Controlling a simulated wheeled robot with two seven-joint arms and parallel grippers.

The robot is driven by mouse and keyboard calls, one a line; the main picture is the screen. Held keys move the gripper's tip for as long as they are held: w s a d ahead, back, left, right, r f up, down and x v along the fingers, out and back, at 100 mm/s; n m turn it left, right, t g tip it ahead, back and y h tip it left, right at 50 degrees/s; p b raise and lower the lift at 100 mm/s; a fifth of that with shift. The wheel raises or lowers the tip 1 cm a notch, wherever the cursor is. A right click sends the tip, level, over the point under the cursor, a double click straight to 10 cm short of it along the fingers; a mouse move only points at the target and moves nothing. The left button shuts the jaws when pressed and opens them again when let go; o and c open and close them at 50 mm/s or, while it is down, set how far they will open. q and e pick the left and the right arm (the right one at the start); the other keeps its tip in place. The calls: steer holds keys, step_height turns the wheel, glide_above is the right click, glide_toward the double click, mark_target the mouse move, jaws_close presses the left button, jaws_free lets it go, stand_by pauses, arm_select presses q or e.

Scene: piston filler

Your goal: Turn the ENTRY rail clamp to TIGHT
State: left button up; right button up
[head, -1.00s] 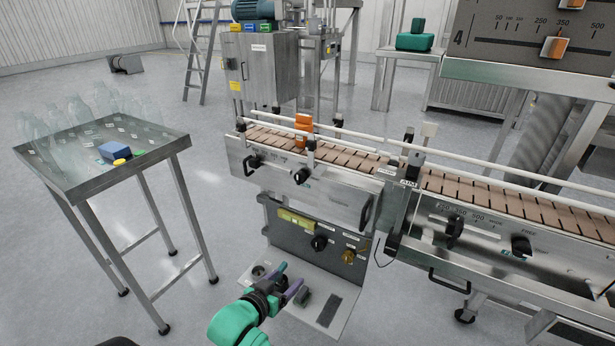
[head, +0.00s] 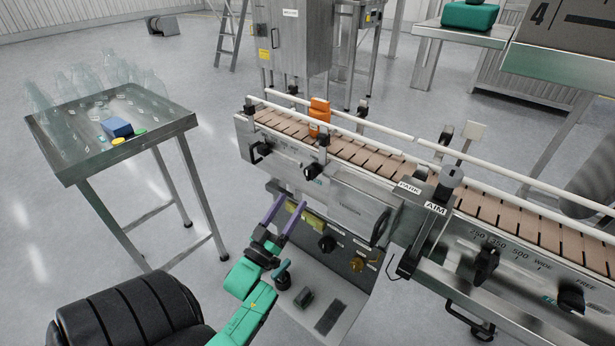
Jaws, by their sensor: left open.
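Black clamp knobs sit along the conveyor's front side. One knob (head: 312,170) is below the orange block, with a small teal mark beside it. Another knob (head: 571,297) at the far right has a FREE label above it. No ENTRY label is readable, so I cannot tell from lettering which is the ENTRY clamp. My left gripper (head: 293,202) has its purple fingers apart and empty. It is in front of the control panel, below and left of the knob under the orange block, apart from it in the picture. My right gripper is not in view.
The conveyor (head: 370,155) carries an orange block (head: 319,115). A PARK/AIM bracket (head: 425,210) stands out at its middle. The control panel (head: 340,270) has knobs and a sloping shelf. A steel table (head: 75,165) with clear bottles stands left, with open floor between.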

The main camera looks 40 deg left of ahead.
mark_target(309, 175)
arm_select(q)
steer(key=x, duration=0.9)
steer(key=shift+w+f, duration=0.1)
steer(key=shift+f, duration=0.05)
jaws_close()
